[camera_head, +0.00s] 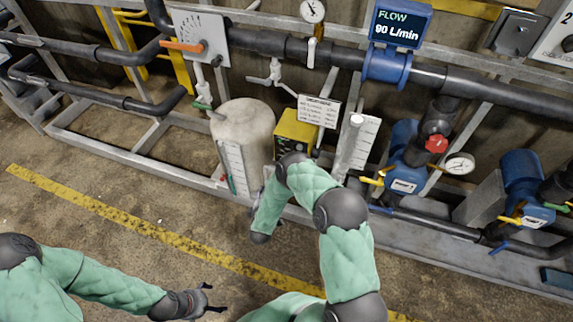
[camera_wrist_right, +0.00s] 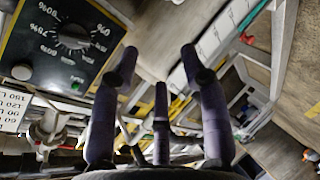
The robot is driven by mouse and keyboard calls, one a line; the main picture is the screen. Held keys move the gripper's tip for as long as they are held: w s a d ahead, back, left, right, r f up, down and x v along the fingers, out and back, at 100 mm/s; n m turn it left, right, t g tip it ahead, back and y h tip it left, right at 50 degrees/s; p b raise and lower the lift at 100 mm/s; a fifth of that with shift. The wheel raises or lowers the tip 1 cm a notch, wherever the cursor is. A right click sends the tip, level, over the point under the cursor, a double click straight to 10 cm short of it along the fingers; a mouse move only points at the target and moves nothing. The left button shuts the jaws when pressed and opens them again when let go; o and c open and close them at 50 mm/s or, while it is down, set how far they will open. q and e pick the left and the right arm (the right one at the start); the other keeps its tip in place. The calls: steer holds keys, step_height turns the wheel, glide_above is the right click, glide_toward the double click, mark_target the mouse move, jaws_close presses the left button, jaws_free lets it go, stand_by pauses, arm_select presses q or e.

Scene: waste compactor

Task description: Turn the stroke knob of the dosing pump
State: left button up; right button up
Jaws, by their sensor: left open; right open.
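The dosing pump (camera_head: 297,132) is a yellow box on the back frame, partly covered by my right arm. In the right wrist view its dark panel (camera_wrist_right: 30,55) is at the upper left, tilted, with percent marks around the round black stroke knob (camera_wrist_right: 73,37). My right gripper (camera_wrist_right: 159,52) is open and empty; its fingers point up the picture, and the knob lies left of the fingertips, apart from them. In the head view I cannot make out the right fingers. My left gripper (camera_head: 215,297) is open and empty over the floor, far from the pump.
A pale tank (camera_head: 245,125) stands left of the pump. A white text card (camera_head: 318,110) and a clear scaled column (camera_head: 358,145) are to its right. Pipes and an orange-handled valve (camera_head: 183,46) run above. Floor near the yellow line (camera_head: 130,222) is clear.

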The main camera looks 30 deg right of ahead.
steer(key=w+d+r+n+h+b, duration=0.1)
steer(key=w+d+r+h, duration=0.1)
steer(key=d, duration=0.4)
steer(key=w+d+r+n+h+b, duration=0.2)
steer(key=w+d+r+h, duration=0.1)
steer(key=d, duration=0.4)
steer(key=shift+w+d+n+t+h, duration=0.2)
steer(key=shift+w+n+t+h, duration=0.15)
steer(key=shift+h, duration=0.45)
steer(key=shift+r, duration=0.15)
jaws_close()
